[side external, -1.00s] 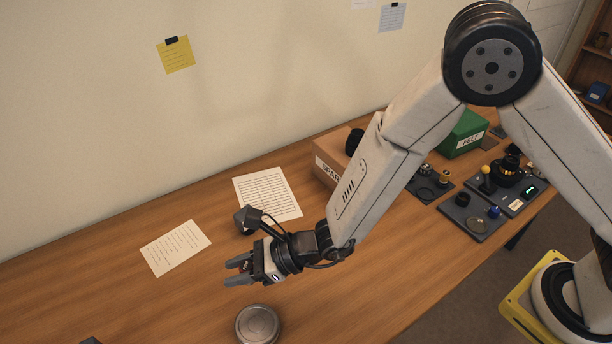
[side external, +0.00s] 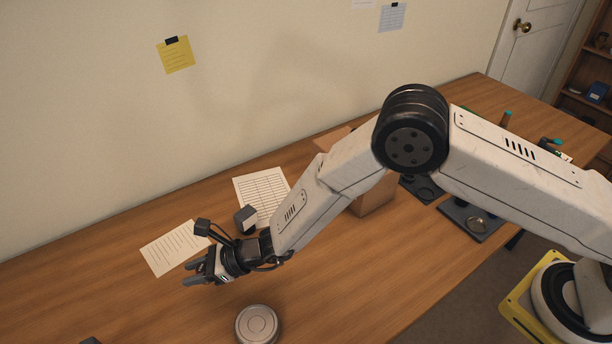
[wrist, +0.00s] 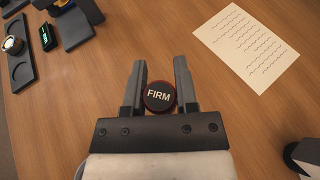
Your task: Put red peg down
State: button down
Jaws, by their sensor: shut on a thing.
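My gripper (side external: 196,272) is low over the left part of the wooden table in the side external view. In the wrist view, its two grey fingers (wrist: 159,70) are shut on the red peg (wrist: 159,97). The peg shows its round end, with a dark face marked "FIRM" and a thin red rim. The rest of the peg is hidden behind that end. I cannot tell whether the peg touches the table. The peg cannot be made out clearly in the side external view.
A written sheet (side external: 172,250) lies just behind my gripper, and a ruled sheet (side external: 262,190) lies farther back. A dark block (side external: 245,219) stands nearby. A round metal tin (side external: 257,324) is at the front. A cardboard box (side external: 373,198) and dark trays (side external: 470,220) are right. Bare wood lies left.

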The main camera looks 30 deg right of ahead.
aim_at(196, 291)
jog(key=shift+w+a+f, duration=0.35)
jog(key=shift+w+f, duration=0.1)
jog(key=shift+f, duration=0.15)
jog(key=shift+w+a+f, duration=0.3)
jog(key=shift+w+f, duration=0.1)
jog(key=shift+f, duration=0.2)
jog(key=shift+f, duration=0.1)
jog(key=shift+w+a+f, duration=0.1)
jog(key=shift+f, duration=1.6)
jog(key=shift+c, duration=1.9)
grip_release()
jog(key=shift+f, duration=0.1)
